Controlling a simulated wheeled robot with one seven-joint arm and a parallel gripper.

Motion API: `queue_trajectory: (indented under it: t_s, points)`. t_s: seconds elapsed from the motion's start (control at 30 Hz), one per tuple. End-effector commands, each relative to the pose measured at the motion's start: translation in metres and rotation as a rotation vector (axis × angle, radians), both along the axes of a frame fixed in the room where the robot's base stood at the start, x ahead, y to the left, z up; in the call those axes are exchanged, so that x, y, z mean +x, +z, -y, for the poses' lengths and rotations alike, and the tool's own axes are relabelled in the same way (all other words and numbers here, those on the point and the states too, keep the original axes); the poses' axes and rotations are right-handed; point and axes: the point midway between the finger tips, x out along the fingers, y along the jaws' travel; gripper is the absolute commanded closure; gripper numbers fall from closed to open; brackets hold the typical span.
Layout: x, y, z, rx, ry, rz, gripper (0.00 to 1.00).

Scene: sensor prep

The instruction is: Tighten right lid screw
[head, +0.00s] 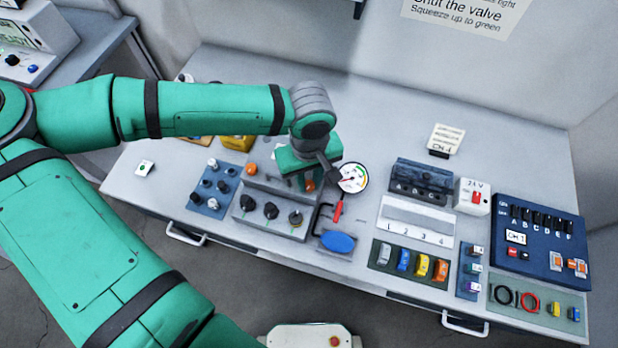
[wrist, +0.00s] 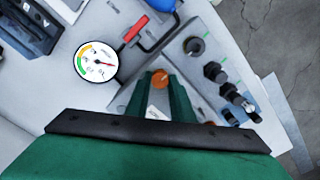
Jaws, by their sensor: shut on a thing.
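The right lid screw, an orange knob (head: 310,185), sits at the right end of the raised back part of a grey block (head: 281,184). My gripper (head: 308,180) is above it, pointing down. In the wrist view the orange screw (wrist: 160,79) is between the tips of the two green fingers, and my gripper (wrist: 160,86) is shut on it. The left orange screw (head: 251,169) stands at the block's other end. I cannot tell how far the held screw is turned in.
A round dial gauge (head: 352,178) stands close to the right of my gripper. A red-handled tool (head: 338,210) and a blue oval (head: 337,242) are just in front of it. Black knobs (head: 270,211) line the block's front. More panels (head: 410,262) fill the bench's right side.

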Motion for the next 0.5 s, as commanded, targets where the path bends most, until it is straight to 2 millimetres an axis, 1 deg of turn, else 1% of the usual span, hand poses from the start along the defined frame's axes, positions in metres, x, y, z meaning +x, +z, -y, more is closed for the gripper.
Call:
queue_trajectory:
  t_s: [0.43,0.47,0.5]
  points:
    - [-0.0011,0.0000,0.0018,-0.004,-0.013,-0.002,1.00]
    - [-0.0011,0.0000,0.0018,-0.004,-0.013,-0.002,0.76]
    - [-0.0011,0.0000,0.0018,-0.004,-0.013,-0.002,0.67]
